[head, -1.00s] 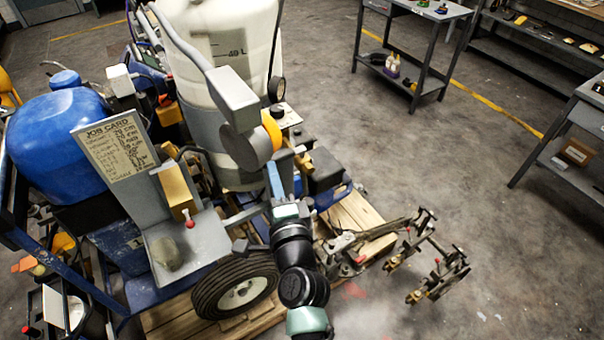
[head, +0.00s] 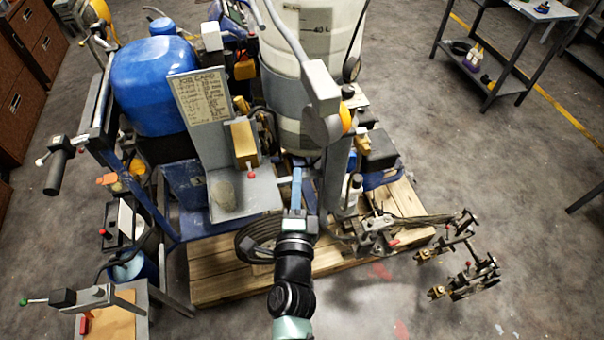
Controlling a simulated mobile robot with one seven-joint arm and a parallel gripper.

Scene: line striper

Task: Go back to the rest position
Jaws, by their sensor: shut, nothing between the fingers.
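My arm reaches up from the bottom middle of the head view. My gripper (head: 297,177) is at its end, pointing away from me, with its narrow blue fingers together and empty. It overlaps the line striper (head: 245,195) in the picture, just right of the grey bracket with the job card (head: 205,97). I cannot tell whether the fingertips touch any part of the machine. My wrist partly covers the striper's black wheel (head: 255,240).
The striper stands on a wooden pallet (head: 215,288). A blue tank (head: 155,85) and a white tank (head: 310,50) rise behind. Metal spray-arm parts (head: 465,265) jut right. A small stand (head: 115,312) is at lower left. A grey shelf table (head: 500,50) stands upper right.

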